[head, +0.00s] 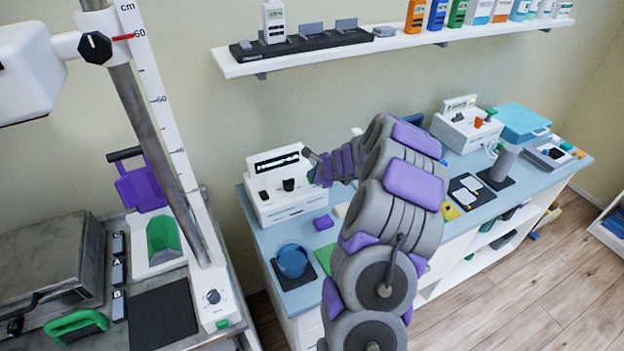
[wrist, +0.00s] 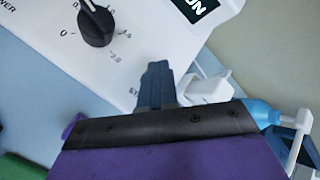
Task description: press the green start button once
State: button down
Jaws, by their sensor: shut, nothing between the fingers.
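A white control unit (head: 284,206) stands at the left end of the blue-topped counter, with a lit display (head: 277,162) and dark knobs. In the wrist view its white panel (wrist: 95,65) shows a black dial (wrist: 95,24), part of a display reading "ON" and a partly covered label starting "ST". My gripper (wrist: 157,72) is shut and empty, with its fingertips over the panel beside that label. It also shows in the head view (head: 309,154) at the unit's right side.
A purple block (head: 322,222) and a blue round object (head: 292,260) lie in front of the unit. Another white unit (head: 467,130) stands farther right. A shelf (head: 340,51) hangs above. A separate base at left has a small green part (head: 222,324).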

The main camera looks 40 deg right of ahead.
jog(key=shift+r+p, duration=0.9)
jog(key=shift+p, duration=0.05)
notch_tip(320, 180, up, 5)
jog(key=p, duration=0.5)
dwell(0.7)
